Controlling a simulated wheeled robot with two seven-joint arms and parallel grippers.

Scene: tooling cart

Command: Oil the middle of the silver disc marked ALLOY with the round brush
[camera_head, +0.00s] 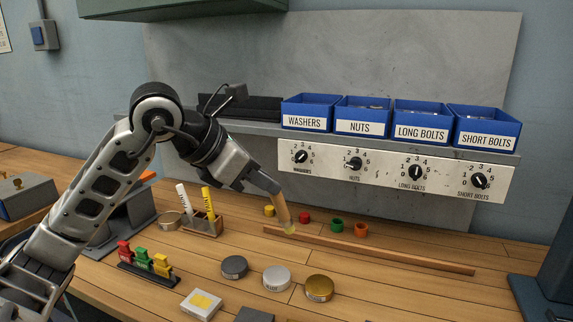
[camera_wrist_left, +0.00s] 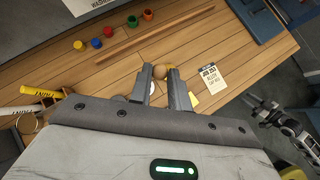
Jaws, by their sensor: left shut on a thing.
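My left gripper (camera_head: 275,190) is shut on a brush (camera_head: 282,210) with a light wooden handle. The brush points down, slightly tilted, and its pale tip is above the table near the long wooden strip. In the left wrist view the brush's round wooden end (camera_wrist_left: 160,72) shows between the fingers. The silver disc (camera_head: 276,280) lies flat on the table, nearer than the brush and apart from it; its side lettering is too small to read surely. A dark grey disc (camera_head: 235,267) is left of it, a brass one (camera_head: 319,288) right. My right gripper (camera_wrist_left: 264,112) seems to show only in the left wrist view.
A wooden strip (camera_head: 380,253) lies behind the discs, with small coloured cups (camera_head: 336,225) beyond. A pen rack (camera_head: 203,228), a block of coloured clips (camera_head: 148,264) and a white-yellow box (camera_head: 201,304) stand left. Labelled blue bins (camera_head: 362,117) sit on the shelf.

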